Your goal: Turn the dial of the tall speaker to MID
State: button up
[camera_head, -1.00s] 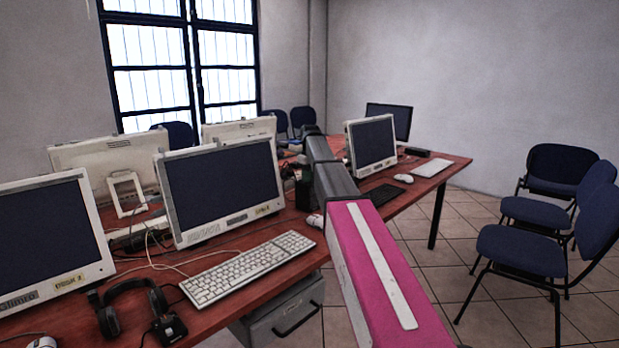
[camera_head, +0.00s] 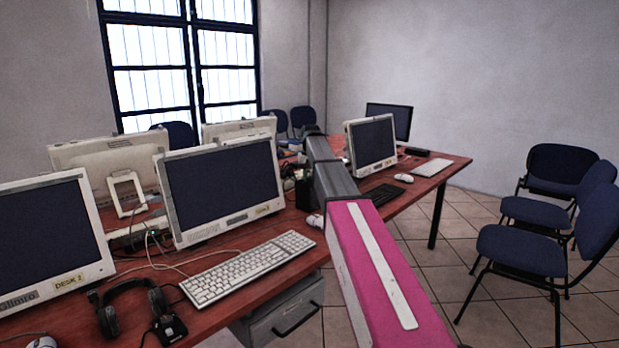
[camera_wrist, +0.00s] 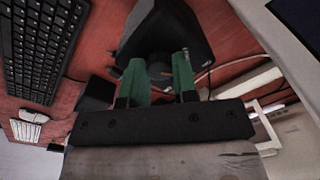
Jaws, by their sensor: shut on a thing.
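In the wrist view the tall speaker is a dark, black body (camera_wrist: 168,30) on the red desk. My gripper (camera_wrist: 159,62) has two green fingers at the speaker's face, shut on its small dark dial (camera_wrist: 160,74), which is mostly hidden between them. The dial's pointer and its marks are too small and dark to read. In the head view my arm covers the gripper and most of that part of the desk, so I cannot make out the dial there.
White monitors (camera_head: 222,190) and a white keyboard (camera_head: 247,268) stand left of my arm. Headphones (camera_head: 133,305) lie at the near edge. Loose cables run behind the monitors. A black keyboard (camera_wrist: 40,45) lies near the gripper. Blue chairs (camera_head: 520,250) stand on the right.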

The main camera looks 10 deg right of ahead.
jog(key=m, duration=0.4)
jog(key=shift+m, duration=0.3)
dwell(0.3)
